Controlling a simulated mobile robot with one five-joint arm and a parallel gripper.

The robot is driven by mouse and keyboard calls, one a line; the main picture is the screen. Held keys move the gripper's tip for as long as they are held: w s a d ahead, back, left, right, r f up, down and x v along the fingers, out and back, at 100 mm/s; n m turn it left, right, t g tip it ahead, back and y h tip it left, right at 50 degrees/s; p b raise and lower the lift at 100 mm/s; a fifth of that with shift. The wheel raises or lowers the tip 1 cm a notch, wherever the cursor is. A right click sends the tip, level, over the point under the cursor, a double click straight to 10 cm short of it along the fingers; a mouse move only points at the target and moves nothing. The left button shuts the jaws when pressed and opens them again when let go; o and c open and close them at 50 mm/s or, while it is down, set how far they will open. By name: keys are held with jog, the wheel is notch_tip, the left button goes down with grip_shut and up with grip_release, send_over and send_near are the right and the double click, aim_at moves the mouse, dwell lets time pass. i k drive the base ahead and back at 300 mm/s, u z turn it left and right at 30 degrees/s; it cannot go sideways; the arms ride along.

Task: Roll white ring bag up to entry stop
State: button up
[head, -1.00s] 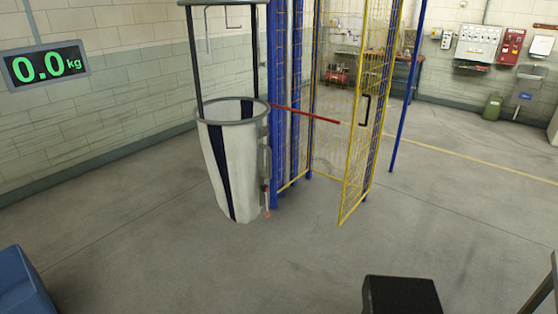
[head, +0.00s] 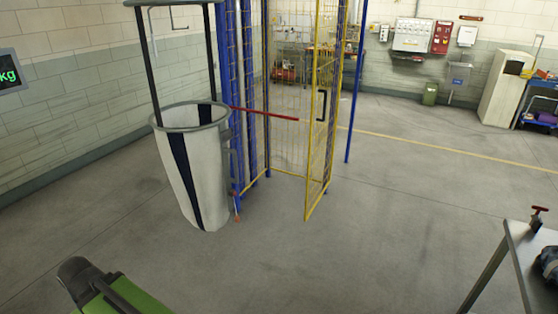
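The white bag (head: 180,185) with a dark vertical stripe hangs open-mouthed from a grey ring (head: 190,117) at left centre. Dark uprights rise from the ring to a bar at the top of the picture. The bag is close beside blue posts (head: 226,80) of a yellow mesh cage. A red bar (head: 265,113) reaches right from beside the ring across the cage front. I cannot tell which part is the entry stop. My gripper is not in view.
The yellow mesh gate (head: 320,120) stands ajar right of the bag. A green and dark object (head: 130,300) is at the bottom left. A grey table (head: 535,255) is at the right edge. The floor between is clear.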

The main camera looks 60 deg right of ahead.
aim_at(193, 137)
jog(key=u, duration=0.05)
jog(key=i, duration=1.5)
jog(key=z, duration=0.05)
